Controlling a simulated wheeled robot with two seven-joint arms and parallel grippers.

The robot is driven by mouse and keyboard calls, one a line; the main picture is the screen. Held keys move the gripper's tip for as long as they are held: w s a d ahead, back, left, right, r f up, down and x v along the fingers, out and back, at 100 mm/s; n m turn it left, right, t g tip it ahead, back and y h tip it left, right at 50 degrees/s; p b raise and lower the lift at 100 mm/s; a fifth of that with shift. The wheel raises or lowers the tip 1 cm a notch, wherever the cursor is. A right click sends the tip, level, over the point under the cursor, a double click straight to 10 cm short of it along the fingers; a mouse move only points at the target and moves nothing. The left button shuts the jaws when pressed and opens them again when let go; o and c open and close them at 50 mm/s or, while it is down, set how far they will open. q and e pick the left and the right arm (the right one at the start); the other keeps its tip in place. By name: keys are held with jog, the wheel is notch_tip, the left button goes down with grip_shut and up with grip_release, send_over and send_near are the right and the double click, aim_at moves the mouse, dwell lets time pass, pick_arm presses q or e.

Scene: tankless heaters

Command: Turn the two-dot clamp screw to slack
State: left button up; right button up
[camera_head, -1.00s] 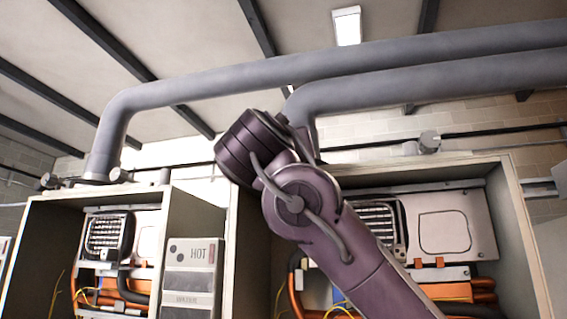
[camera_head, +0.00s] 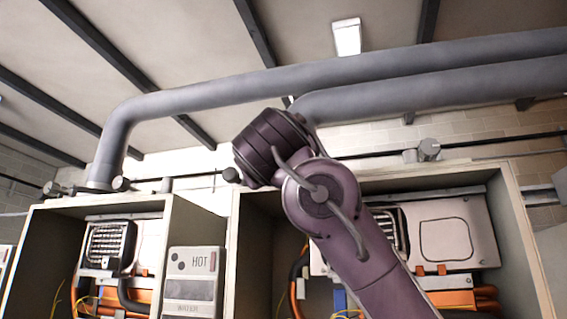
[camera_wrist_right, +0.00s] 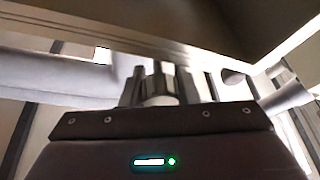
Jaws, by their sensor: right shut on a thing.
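My right arm rises through the middle of the head view, and its gripper is hidden there behind its own links. In the right wrist view my right gripper (camera_wrist_right: 160,84) is shut on a small pale grey piece (camera_wrist_right: 158,92) between its fingers. I see no dot marks on that piece, so I cannot tell whether it is the two-dot clamp screw. My left gripper is not in view.
Two open-front heater cabinets stand side by side, the left one (camera_head: 178,225) and the right one (camera_head: 512,225). A HOT panel (camera_head: 194,283) is between them. Thick grey pipes (camera_head: 230,90) run above, close to my arm. A cabinet edge (camera_wrist_right: 225,55) is near the right gripper.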

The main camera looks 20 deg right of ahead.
jog(key=o, duration=1)
jog(key=shift+a+r, duration=0.1)
jog(key=shift+c, duration=0.2)
jog(key=b+v, duration=0.4)
jog(key=v, duration=0.4)
